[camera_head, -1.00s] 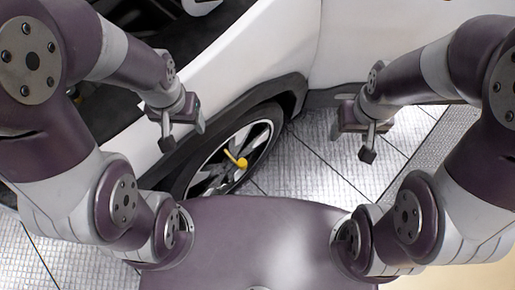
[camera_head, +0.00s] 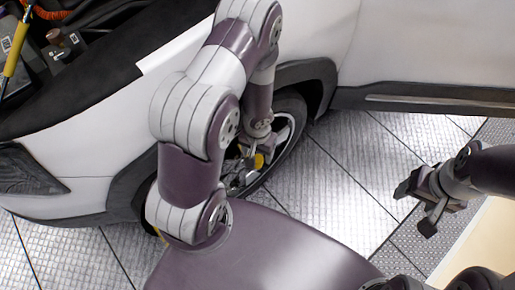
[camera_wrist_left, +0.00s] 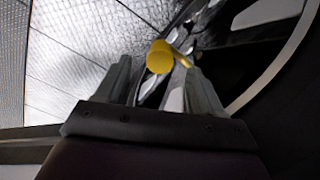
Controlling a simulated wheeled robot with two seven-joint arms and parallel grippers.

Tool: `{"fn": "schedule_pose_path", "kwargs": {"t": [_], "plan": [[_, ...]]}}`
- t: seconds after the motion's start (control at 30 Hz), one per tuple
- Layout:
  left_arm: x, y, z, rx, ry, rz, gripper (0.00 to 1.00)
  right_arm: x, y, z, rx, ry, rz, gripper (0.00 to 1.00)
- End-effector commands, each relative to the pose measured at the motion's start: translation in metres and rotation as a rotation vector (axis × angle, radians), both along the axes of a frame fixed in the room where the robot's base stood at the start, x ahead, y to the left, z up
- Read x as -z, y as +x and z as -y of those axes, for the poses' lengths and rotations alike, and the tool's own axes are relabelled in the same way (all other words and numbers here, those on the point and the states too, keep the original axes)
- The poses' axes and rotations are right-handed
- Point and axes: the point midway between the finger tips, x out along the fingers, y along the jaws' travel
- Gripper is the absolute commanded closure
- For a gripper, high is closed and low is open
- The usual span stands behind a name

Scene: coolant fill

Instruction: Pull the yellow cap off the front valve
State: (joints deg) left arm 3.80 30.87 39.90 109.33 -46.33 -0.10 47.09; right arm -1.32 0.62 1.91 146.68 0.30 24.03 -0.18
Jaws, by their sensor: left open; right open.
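The yellow cap (camera_head: 259,160) shows at the front wheel (camera_head: 287,122) of the white car, partly hidden by my left arm. In the left wrist view the cap (camera_wrist_left: 160,58) has a round end facing me and a stem running back to the right towards the wheel spokes. My left gripper (camera_head: 250,153) is open at the wheel. In the wrist view its fingers (camera_wrist_left: 160,78) stand on either side of the cap, with a gap visible on each side. I cannot tell how deep the cap sits between them. My right gripper (camera_head: 423,208) is open and empty above the floor at the right.
The white car body (camera_head: 100,120) and dark wheel arch (camera_head: 318,78) are close around my left arm. The open engine bay (camera_head: 75,40) lies at the upper left. The tiled floor (camera_head: 345,180) between wheel and right gripper is clear.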

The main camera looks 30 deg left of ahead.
Motion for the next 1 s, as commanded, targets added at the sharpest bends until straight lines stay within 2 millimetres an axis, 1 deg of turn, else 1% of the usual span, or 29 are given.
{"fn": "schedule_pose_path", "kwargs": {"t": [0.03,0.1,0.2,0.33,0.6,0.67,0.7,0.77,0.8,0.83,0.87,0.9,0.93,1.0], "plan": [[0.02,0.0,0.0,0.001,0.0,0.0,0.32,0.016,0.0,0.0,0.0,0.0,0.0,0.35],[0.032,0.0,0.0,0.001,0.0,0.0,0.32,0.023,0.0,0.0,0.0,0.0,0.0,0.35],[0.045,0.0,0.0,0.001,0.001,0.001,0.32,0.03,0.0,0.0,0.0,0.0,0.0,0.35],[0.053,0.0,0.0,0.001,0.001,0.001,0.32,0.033,0.0,0.0,0.0,0.0,0.0,0.35],[0.053,0.0,0.0,0.0,0.001,0.001,0.32,0.032,0.0,0.0,0.0,0.0,0.0,0.35],[0.053,0.0,0.0,0.0,0.001,0.001,0.52,0.032,0.0,0.0,0.0,0.0,0.0,0.35],[0.053,0.0,0.0,0.0,0.001,0.001,0.65,0.032,0.0,0.0,0.0,0.0,0.0,0.35],[0.053,0.0,0.0,0.0,0.001,0.001,0.84,0.032,0.0,0.0,0.0,0.0,0.0,0.35],[0.053,0.0,0.0,0.0,0.001,0.001,0.9,0.032,0.0,0.0,0.0,0.0,0.0,0.35],[0.053,0.0,0.0,0.0,0.001,0.001,0.91,0.032,0.0,0.0,0.0,0.0,0.0,0.35],[0.053,0.0,0.0,0.001,0.001,0.001,0.66,0.032,0.0,0.0,0.0,0.0,0.0,0.35],[0.053,0.0,0.0,0.001,0.001,0.001,0.79,0.032,0.0,0.0,0.0,0.0,0.0,0.35],[0.053,0.0,0.0,0.001,0.001,0.001,0.82,0.032,0.0,0.0,0.0,0.0,0.0,0.35],[0.052,0.0,0.0,0.001,0.001,0.001,0.82,0.032,0.0,0.0,0.0,0.0,0.0,0.35]]}}
